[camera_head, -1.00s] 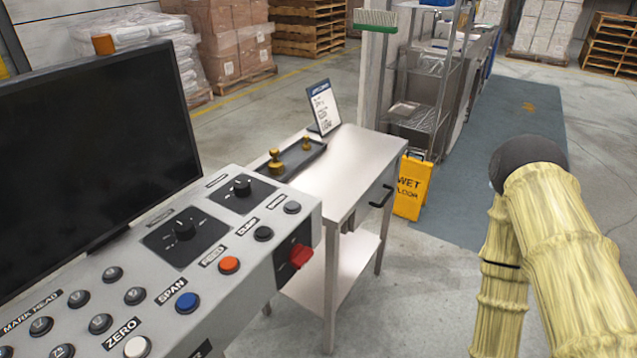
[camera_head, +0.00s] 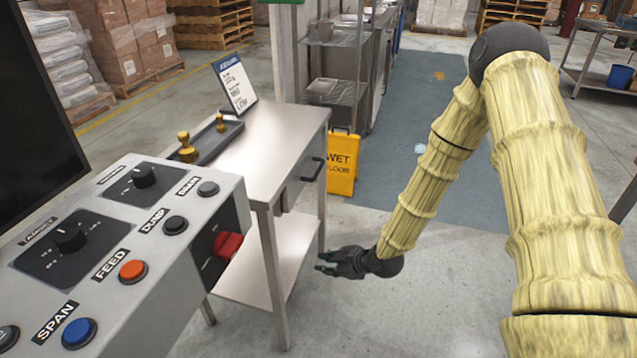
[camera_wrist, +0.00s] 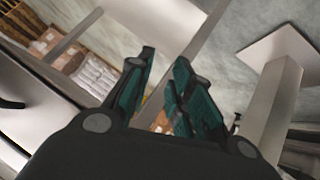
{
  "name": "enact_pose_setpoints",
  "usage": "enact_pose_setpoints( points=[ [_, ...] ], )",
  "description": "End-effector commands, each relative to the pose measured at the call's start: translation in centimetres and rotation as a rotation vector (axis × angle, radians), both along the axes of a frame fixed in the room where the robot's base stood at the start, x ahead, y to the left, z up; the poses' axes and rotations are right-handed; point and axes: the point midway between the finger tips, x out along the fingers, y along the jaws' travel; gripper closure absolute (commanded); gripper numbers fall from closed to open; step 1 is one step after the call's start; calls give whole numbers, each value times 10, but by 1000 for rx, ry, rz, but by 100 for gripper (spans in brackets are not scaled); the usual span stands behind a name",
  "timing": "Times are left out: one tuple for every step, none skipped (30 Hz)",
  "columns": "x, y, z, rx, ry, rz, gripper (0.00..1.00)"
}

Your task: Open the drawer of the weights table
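The weights table (camera_head: 262,153) is a steel table with a lower shelf, left of centre in the head view. Its drawer front faces right and carries a black bar handle (camera_head: 313,169); the drawer looks shut. In the wrist view, part of a dark handle (camera_wrist: 10,103) shows at the left edge. My gripper (camera_head: 326,262) is below and in front of the handle, near the table's right legs, and apart from the handle. In the wrist view my gripper (camera_wrist: 160,88) has its two teal fingers spread with a gap and nothing between them.
A control console (camera_head: 130,235) with buttons and a red switch stands close at the left. Brass weights (camera_head: 187,148) in a dark tray and a sign (camera_head: 235,84) are on the table. A yellow wet-floor sign (camera_head: 343,163) stands behind.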

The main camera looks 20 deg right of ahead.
Motion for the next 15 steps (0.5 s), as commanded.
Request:
enact_pose_setpoints(
  points=[
    [29, -10, 8, -32, -109, 56, 79],
    [43, -15, 18, -58, -172, 95, 79],
    [62, -23, 31, -95, -257, 143, 79],
    [75, -29, 42, -126, -320, 178, 79],
    [87, -35, 52, -159, -382, 211, 79],
    [102, -43, 67, -204, -465, 253, 79],
    [112, -50, 77, -239, -524, 282, 79],
    [121, -56, 88, -274, -581, 308, 79],
    [132, -65, 100, -321, -649, 338, 79],
    [139, -71, 110, -355, -698, 359, 79],
    [144, -77, 118, -389, -741, 377, 79],
    [151, -85, 129, -429, -794, 398, 79],
    [156, -90, 136, -457, -828, 411, 79],
    [159, -94, 142, -482, -857, 424, 79],
    [163, -99, 149, -511, -892, 437, 79]
  ],
)
